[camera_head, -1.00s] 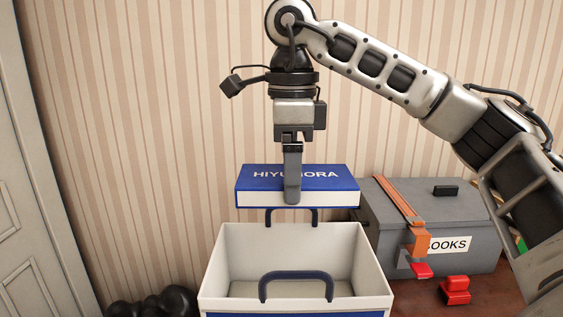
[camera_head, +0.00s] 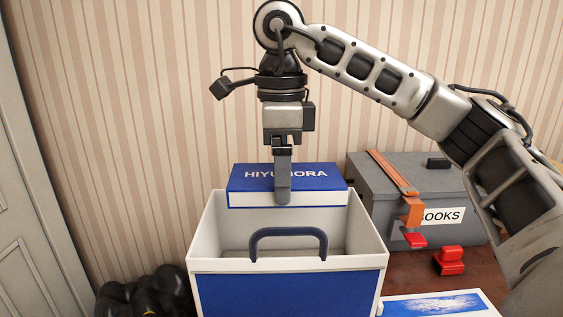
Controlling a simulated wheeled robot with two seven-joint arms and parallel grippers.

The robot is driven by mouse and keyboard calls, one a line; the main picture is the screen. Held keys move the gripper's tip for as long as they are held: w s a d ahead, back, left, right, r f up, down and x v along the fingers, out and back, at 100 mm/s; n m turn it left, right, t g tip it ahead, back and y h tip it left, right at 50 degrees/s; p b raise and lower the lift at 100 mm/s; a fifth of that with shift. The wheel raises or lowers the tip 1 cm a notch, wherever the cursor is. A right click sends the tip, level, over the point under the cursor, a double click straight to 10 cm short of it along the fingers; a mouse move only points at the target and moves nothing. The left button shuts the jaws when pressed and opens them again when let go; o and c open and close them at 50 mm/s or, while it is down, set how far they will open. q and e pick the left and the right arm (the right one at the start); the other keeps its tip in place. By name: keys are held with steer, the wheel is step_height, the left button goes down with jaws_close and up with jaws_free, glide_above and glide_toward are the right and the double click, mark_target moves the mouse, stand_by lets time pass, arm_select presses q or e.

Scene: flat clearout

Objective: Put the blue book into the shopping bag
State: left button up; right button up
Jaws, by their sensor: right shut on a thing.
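The blue book (camera_head: 320,180) has a white lettered cover and a white lower edge. My right gripper (camera_head: 282,195) points down and is shut on the book near its middle. The book is at the far side of the shopping bag (camera_head: 290,292), level with its back rim. I cannot tell whether it touches the rim. The bag is an open white and blue box-like bag with a dark blue handle (camera_head: 290,236) standing up at the front. Its back handle is hidden now. The bag's visible inside looks empty. My left gripper is not in view.
A grey box (camera_head: 435,205) labelled "BOOKS" stands right of the bag, with an orange clamp (camera_head: 410,208) on it. A small red object (camera_head: 448,262) and a white and blue flat item (camera_head: 438,304) lie on the brown surface. Black rounded objects (camera_head: 145,292) are at lower left.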

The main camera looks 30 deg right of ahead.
arm_select(q)
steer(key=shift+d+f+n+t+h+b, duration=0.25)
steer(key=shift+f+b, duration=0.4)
steer(key=shift+b, duration=1.1)
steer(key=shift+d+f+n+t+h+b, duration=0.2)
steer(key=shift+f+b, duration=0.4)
steer(key=shift+b, duration=1.15)
arm_select(e)
step_height(320, 180, down, 10)
steer(key=shift+f, duration=0.15)
steer(key=o, duration=1.1)
steer(key=shift+o, duration=0.2)
